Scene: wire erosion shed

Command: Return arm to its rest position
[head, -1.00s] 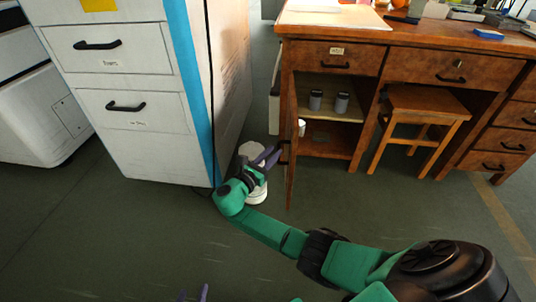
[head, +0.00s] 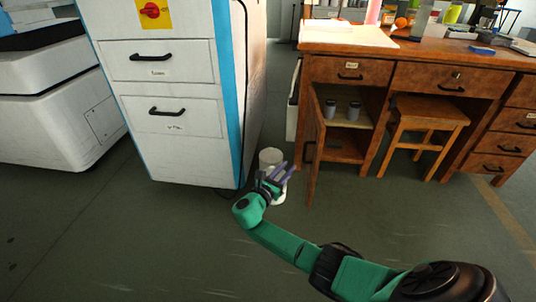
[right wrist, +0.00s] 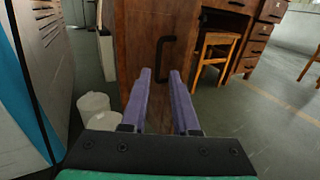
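My right arm (head: 280,241) is green and black and stretches from the lower right toward the desk's left side. Its gripper (head: 283,173) has purple fingers and is low, in front of the white bins and left of the open cabinet door (head: 314,160). In the right wrist view the two fingers (right wrist: 160,73) are apart with nothing between them. They point toward the brown door (right wrist: 134,38) and its black handle (right wrist: 163,55); I cannot tell the exact distance. My left gripper is not in view.
A white drawer cabinet (head: 185,150) stands left of the gripper. White bins (right wrist: 93,103) stand between it and the door. The wooden desk (head: 420,60) holds two grey containers (head: 342,109) on its open shelf, with a stool (head: 425,112) alongside. The foreground floor is clear.

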